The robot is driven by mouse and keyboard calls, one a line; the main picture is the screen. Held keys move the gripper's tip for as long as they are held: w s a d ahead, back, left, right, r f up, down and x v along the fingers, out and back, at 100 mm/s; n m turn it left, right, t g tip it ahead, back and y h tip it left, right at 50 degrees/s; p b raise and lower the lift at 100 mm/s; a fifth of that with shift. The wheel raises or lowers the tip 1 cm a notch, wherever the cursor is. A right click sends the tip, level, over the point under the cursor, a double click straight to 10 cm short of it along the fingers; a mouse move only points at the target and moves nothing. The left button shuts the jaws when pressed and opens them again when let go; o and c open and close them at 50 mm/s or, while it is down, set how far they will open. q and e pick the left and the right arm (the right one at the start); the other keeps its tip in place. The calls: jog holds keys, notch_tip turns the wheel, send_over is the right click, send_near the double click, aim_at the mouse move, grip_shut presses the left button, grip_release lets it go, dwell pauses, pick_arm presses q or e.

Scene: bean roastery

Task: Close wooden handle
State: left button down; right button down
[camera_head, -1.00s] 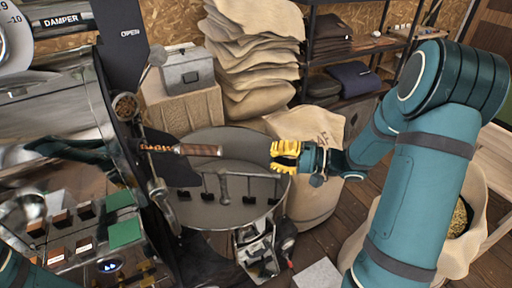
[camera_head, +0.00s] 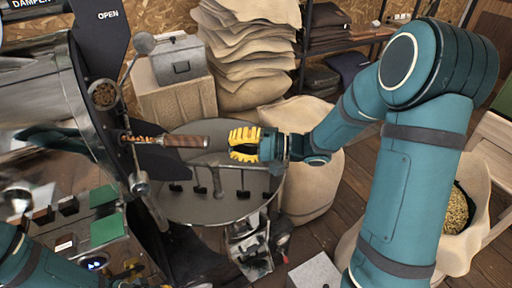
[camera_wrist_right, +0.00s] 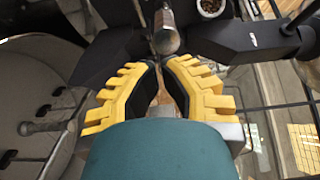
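The wooden handle (camera_head: 186,141) is a brown rod with a metal end, sticking out to the right from the roaster's front above the round cooling tray (camera_head: 240,207). In the right wrist view the handle (camera_wrist_right: 166,36) points toward the camera, just beyond the fingertips. My right gripper (camera_head: 232,144) has yellow fingers, is open and empty, and faces the handle's free end with a small gap. My left arm (camera_head: 45,264) shows at the lower left; its gripper tips (camera_head: 130,272) are partly seen at the bottom edge, and their opening is unclear.
A lever with a ball end (camera_head: 144,43) and a bean sight cup (camera_head: 103,93) are beside the handle on the roaster. A grey metal box (camera_head: 178,60) stands behind. Stacked sacks (camera_head: 245,45) and a full bean sack (camera_head: 455,215) lie around.

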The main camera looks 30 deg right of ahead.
aim_at(173, 141)
jog(key=x, duration=0.4)
jog(key=shift+w+a+b, duration=0.15)
jog(key=shift+a+b, duration=0.05)
jog(key=shift+b, duration=0.2)
jog(key=p+x, duration=0.4)
jog(key=x, duration=0.6)
jog(key=shift+w+a+r, duration=0.15)
jog(key=shift+w+a, duration=0.05)
jog(key=shift+a, duration=0.25)
